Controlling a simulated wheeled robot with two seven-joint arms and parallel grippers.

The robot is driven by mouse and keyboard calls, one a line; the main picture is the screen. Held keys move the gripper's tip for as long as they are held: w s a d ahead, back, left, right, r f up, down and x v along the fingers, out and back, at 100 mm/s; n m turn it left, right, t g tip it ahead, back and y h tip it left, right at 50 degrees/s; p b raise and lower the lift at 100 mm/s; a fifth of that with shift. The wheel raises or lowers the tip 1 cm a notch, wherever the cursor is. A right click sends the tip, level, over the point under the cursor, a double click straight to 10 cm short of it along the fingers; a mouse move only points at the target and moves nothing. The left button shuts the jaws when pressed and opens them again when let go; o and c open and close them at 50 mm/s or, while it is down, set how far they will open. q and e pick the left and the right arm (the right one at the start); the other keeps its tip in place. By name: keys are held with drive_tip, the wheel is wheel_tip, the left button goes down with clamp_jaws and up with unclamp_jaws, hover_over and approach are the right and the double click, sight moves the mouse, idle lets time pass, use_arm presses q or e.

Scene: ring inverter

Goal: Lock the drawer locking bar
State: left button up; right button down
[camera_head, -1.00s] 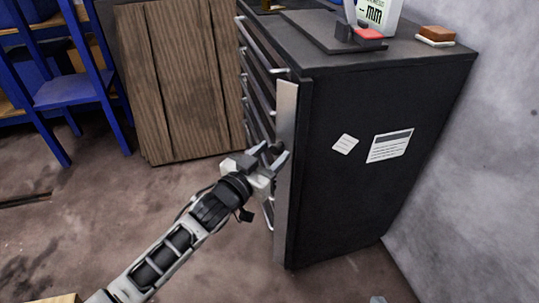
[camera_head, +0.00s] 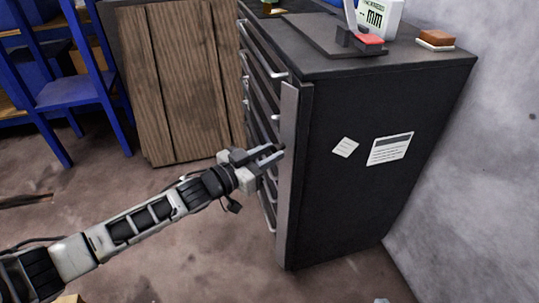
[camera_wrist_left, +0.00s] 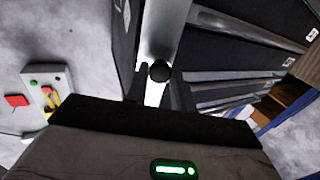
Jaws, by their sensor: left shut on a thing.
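The black drawer cabinet (camera_head: 370,215) stands at the right of the head view. Its locking bar (camera_head: 288,190) is a tall silver strip along the near vertical edge of the drawer front. In the wrist view the bar (camera_wrist_left: 166,28) runs up between my fingers and carries a round black knob (camera_wrist_left: 160,71). My left gripper (camera_head: 275,156) is at the bar's mid-height, shut on the knob, with one finger on each side. The fingers partly hide the knob in the head view. My right gripper is not in view.
Several drawers with handles (camera_head: 262,48) line the cabinet's front. A wooden panel (camera_head: 170,85) and a blue shelf frame (camera_head: 75,90) stand to the left. A gauge stand (camera_head: 345,38) and a brown block (camera_head: 436,37) sit on top. Open floor lies in front.

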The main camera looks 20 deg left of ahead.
use_arm(q)
drive_tip(key=shift+w+a+m+g+h+b, duration=0.25)
drive_tip(key=shift+m+g+h, duration=0.1)
drive_tip(key=shift+m+h, duration=0.15)
drive_tip(key=shift+w+a+m+g+h+b, duration=0.15)
drive_tip(key=shift+w+m+g+h, duration=0.1)
drive_tip(key=shift+m+g+h, duration=0.2)
drive_tip(key=m+g+h, duration=0.1)
drive_tip(key=w+m+g+h+b, duration=0.1)
drive_tip(key=shift+g+h+b, duration=0.3)
drive_tip(key=shift+h, duration=0.05)
drive_tip(key=shift+w+m+g+h, duration=0.25)
drive_tip(key=shift+m+g+h, duration=0.15)
drive_tip(key=shift+m+g, duration=0.1)
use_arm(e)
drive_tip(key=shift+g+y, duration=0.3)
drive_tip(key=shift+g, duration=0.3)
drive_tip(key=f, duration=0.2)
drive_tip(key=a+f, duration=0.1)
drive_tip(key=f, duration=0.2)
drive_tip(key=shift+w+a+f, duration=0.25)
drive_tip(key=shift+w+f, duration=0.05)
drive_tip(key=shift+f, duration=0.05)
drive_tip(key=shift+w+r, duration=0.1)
use_arm(q)
drive_tip(key=shift+r, duration=0.1)
drive_tip(key=o, duration=1)
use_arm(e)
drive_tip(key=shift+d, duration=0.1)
